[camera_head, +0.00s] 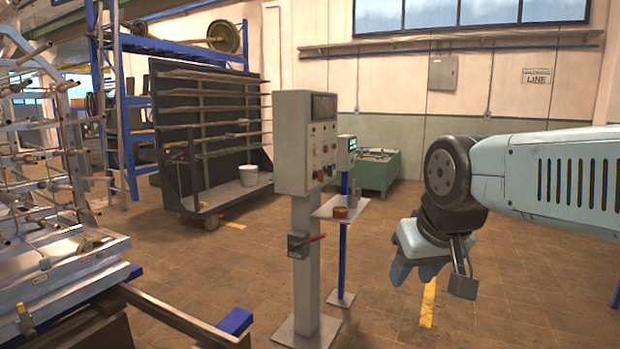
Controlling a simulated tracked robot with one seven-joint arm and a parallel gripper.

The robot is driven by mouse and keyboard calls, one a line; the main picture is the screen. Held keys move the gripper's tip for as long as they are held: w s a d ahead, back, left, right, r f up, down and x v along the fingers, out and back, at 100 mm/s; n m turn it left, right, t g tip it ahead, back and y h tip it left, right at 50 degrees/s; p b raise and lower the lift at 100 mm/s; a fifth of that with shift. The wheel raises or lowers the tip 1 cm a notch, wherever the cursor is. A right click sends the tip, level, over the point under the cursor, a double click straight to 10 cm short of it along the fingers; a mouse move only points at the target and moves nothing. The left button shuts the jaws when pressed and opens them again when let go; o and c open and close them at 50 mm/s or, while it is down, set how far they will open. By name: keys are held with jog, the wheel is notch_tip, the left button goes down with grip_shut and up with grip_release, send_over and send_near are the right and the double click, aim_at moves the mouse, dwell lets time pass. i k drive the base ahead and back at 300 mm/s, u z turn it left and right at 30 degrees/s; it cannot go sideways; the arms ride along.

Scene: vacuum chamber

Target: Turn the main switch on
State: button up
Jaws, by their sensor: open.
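A grey control cabinet (307,143) stands on a grey post in the middle of the view. Its front carries a dark display, several small buttons and red knobs. My gripper (415,276) is to the right of the post, pointing down, apart from the cabinet and the handle. It is open, and I see nothing between its fingers.
A small shelf (340,208) on a blue stand, with a red round item (340,212), is just right of the post. A metal rack machine (60,260) and a rail (170,315) fill the left.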

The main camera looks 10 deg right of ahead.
aim_at(320, 176)
jog(key=u, duration=0.1)
jog(key=k, duration=0.9)
jog(key=z, duration=0.2)
jog(key=i, duration=2.05)
jog(key=u, duration=0.15)
